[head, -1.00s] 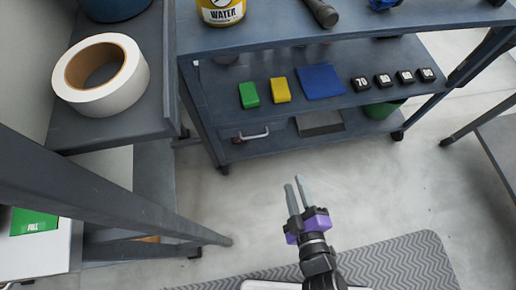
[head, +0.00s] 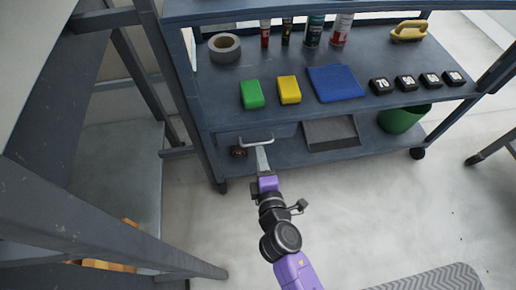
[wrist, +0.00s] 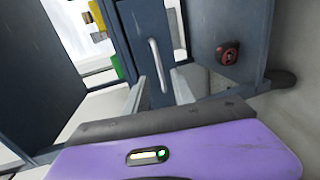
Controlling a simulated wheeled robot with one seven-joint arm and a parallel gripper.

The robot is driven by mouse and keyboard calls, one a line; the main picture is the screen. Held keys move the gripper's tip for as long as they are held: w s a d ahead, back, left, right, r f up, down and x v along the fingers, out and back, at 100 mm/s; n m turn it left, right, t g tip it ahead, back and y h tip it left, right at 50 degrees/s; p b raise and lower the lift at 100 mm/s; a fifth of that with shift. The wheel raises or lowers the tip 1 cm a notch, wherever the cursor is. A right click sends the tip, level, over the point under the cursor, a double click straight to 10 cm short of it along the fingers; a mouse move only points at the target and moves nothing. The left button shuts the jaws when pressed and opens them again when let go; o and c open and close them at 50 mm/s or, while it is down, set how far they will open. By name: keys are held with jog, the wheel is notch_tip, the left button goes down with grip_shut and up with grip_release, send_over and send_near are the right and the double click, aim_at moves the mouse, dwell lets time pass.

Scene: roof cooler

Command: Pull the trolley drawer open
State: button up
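The trolley (head: 180,95) is blue-grey with open shelves. Its drawer sits low at the left end, and the drawer front (wrist: 190,50) shows in the wrist view. The drawer has a pale bar handle (head: 257,140), also in the wrist view (wrist: 155,62). My gripper (head: 261,158) is at the handle in the head view and partly covers the drawer. In the wrist view my gripper (wrist: 158,92) is open, its two fingers apart, with the handle's near end between or just beyond them. I cannot tell whether they touch it. The drawer looks closed.
A grey tray (head: 331,133) and green bin (head: 403,118) stand on the lower shelf. Green (head: 252,93) and yellow (head: 289,89) blocks are above.

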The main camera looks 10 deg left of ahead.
jog(key=b+x, duration=0.1)
jog(key=x, duration=0.3)
jog(key=shift+w+a+f, duration=0.1)
jog(key=shift+w+f, duration=0.05)
jog(key=shift+w, duration=0.2)
grip_shut()
dwell(1.2)
